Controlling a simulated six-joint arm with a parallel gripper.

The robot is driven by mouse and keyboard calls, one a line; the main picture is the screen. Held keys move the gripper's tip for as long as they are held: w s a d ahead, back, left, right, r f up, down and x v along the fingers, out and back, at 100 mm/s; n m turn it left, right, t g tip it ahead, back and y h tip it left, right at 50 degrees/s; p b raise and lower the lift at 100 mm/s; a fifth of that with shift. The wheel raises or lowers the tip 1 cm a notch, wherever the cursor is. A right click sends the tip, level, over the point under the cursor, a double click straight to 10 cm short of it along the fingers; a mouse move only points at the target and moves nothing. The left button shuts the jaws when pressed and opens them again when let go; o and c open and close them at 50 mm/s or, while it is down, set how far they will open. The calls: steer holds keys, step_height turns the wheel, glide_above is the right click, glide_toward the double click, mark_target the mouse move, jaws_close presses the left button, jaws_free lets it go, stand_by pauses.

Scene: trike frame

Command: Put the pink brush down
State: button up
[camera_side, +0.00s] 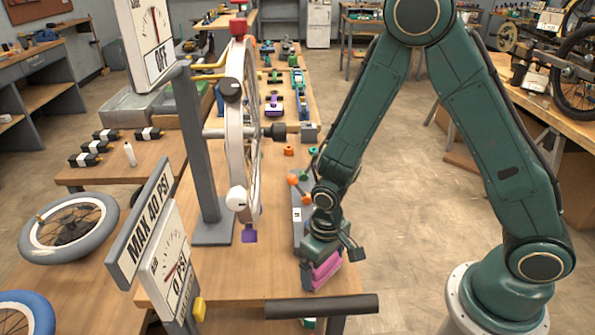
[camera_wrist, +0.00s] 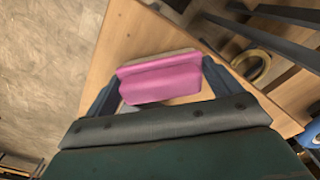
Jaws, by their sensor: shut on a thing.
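The pink brush (camera_side: 322,270) is between the fingers of my gripper (camera_side: 326,258), low over the near right part of the wooden bench in the side view. In the wrist view, the pink brush (camera_wrist: 160,78) lies across between the two dark fingers of my gripper (camera_wrist: 157,85). My gripper is shut on it. The brush has a pink body with a thin pale strip along one edge. The bench top (camera_wrist: 120,60) shows under it. I cannot tell whether the brush touches the bench.
A wheel (camera_side: 247,130) stands upright on a grey post left of my gripper. A dark horizontal bar (camera_side: 322,306) is at the near bench edge. A gauge (camera_side: 172,265) with a "MAX 40 PSI" sign stands at left. Bare bench lies left of the brush.

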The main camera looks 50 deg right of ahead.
steer(key=o, duration=0.6)
step_height(320, 180, up, 12)
steer(key=shift+r, duration=0.1)
stand_by(0.7)
stand_by(0.5)
